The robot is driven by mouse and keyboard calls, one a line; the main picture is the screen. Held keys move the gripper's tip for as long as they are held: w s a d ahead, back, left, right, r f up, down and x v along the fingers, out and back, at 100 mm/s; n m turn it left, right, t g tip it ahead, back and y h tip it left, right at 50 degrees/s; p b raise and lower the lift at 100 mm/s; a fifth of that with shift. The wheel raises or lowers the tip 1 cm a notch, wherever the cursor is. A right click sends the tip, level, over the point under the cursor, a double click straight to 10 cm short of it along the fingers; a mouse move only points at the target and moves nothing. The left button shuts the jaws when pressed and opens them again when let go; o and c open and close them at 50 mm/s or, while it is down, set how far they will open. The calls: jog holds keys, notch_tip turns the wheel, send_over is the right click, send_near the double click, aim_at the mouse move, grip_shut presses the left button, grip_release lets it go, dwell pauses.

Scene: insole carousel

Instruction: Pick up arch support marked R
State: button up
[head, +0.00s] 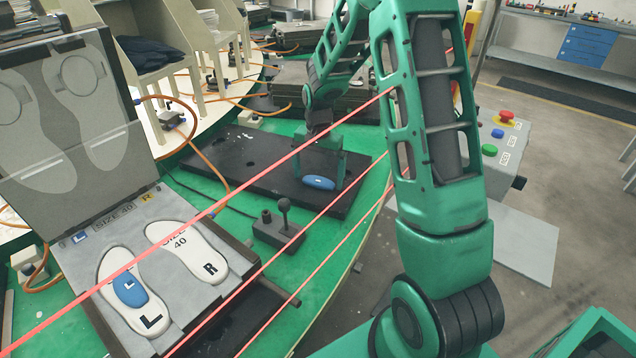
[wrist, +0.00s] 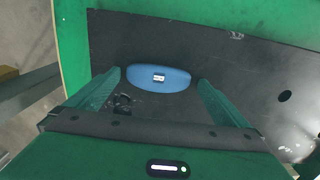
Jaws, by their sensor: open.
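A blue arch support (head: 319,183) lies on the black plate (head: 235,160) on the green table. In the wrist view it (wrist: 158,78) carries a small white label whose letter I cannot read. My gripper (head: 322,172) is open over the plate, and its two fingers (wrist: 160,84) stand apart on either side of the support, with visible gaps. The insole marked R (head: 190,255) lies bare in the open case at left. The insole marked L (head: 118,270) beside it carries a blue arch support marked L (head: 129,289).
The case's raised lid (head: 105,120) stands at far left. A small block with a black knob (head: 282,230) sits between the case and the plate. Red beams cross the head view. A button box (head: 500,145) stands right of my arm.

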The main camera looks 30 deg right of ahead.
jog(key=c, duration=1)
jog(key=shift+c, duration=0.2)
